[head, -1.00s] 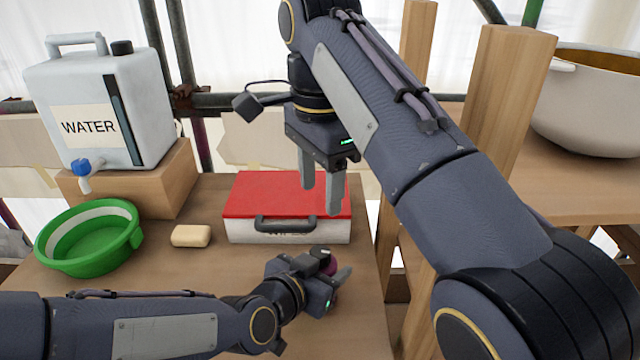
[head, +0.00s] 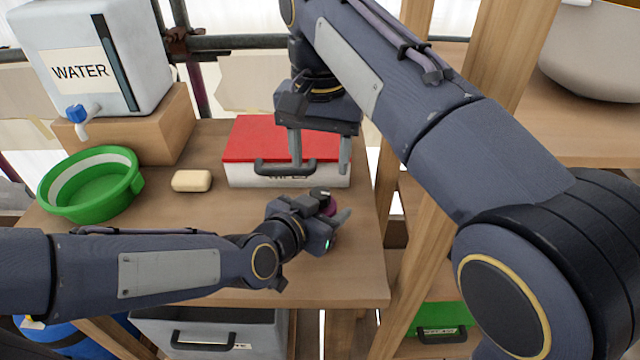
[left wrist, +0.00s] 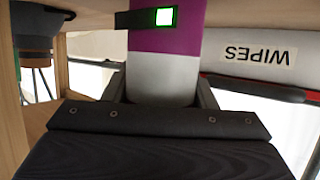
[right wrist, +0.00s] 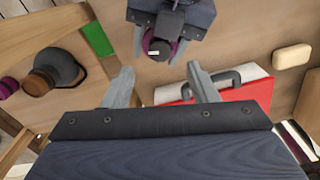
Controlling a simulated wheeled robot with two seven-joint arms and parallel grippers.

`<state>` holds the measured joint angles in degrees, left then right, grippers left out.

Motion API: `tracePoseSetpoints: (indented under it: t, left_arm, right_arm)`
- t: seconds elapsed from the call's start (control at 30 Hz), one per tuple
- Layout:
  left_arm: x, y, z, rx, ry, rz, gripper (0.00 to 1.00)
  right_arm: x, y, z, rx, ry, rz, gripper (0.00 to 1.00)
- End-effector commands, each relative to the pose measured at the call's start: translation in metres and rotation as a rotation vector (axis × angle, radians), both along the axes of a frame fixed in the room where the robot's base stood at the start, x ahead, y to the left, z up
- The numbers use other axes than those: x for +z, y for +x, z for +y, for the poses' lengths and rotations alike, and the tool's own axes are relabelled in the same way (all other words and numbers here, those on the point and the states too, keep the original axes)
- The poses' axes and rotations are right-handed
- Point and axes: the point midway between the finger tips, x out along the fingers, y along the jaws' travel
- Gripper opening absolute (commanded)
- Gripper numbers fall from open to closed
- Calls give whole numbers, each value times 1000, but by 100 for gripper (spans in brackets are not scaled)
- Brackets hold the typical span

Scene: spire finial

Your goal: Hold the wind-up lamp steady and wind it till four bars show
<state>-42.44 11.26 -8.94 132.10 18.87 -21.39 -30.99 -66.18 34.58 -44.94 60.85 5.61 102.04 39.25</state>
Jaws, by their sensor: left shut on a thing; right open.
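The wind-up lamp (head: 328,207) is upright on the wooden table near its right edge, with a purple band and a dark top. My left gripper (head: 336,222) is shut around its body. The left wrist view shows the lamp's white and purple side (left wrist: 165,70) between the fingers, with one green square lit on a dark strip (left wrist: 140,19) in front of it. My right gripper (head: 320,165) is open and empty, above and behind the lamp. In the right wrist view the lamp's dark top (right wrist: 158,46) lies beyond the open fingers.
A red-lidded wipes case (head: 243,145) stands just behind the lamp, below my right gripper. Soap (head: 191,181), a green basin (head: 135,190) and a water container (head: 140,50) are to the left. A grey box (head: 260,325) is under the table. The table's front strip is clear.

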Motion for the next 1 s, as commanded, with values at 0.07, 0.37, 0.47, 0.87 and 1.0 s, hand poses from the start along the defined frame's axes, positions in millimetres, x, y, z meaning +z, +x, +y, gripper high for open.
tracePoseSetpoints:
  t: [0.07, 0.37, 0.47, 0.87, 1.0]
  left_arm:
    - [0, 0, 0, 0, 0, 0, 25]
    - [0, 0, 0, 0, 0, 0, 25]
    - [0, 0, 0, 0, 0, 0, 25]
    - [0, 0, 0, 0, 0, 0, 25]
    - [0, 0, 0, 0, 0, 0, 25]
  right_arm:
    - [-18, -1, 0, 1, -2, 5, 53]
    - [-60, -1, 0, -2, -1, 1, 53]
    - [-65, 0, 0, -1, 1, -1, 53]
    - [-66, 0, 0, -2, 1, -1, 39]
    - [-66, 0, 0, -2, 1, 0, 20]
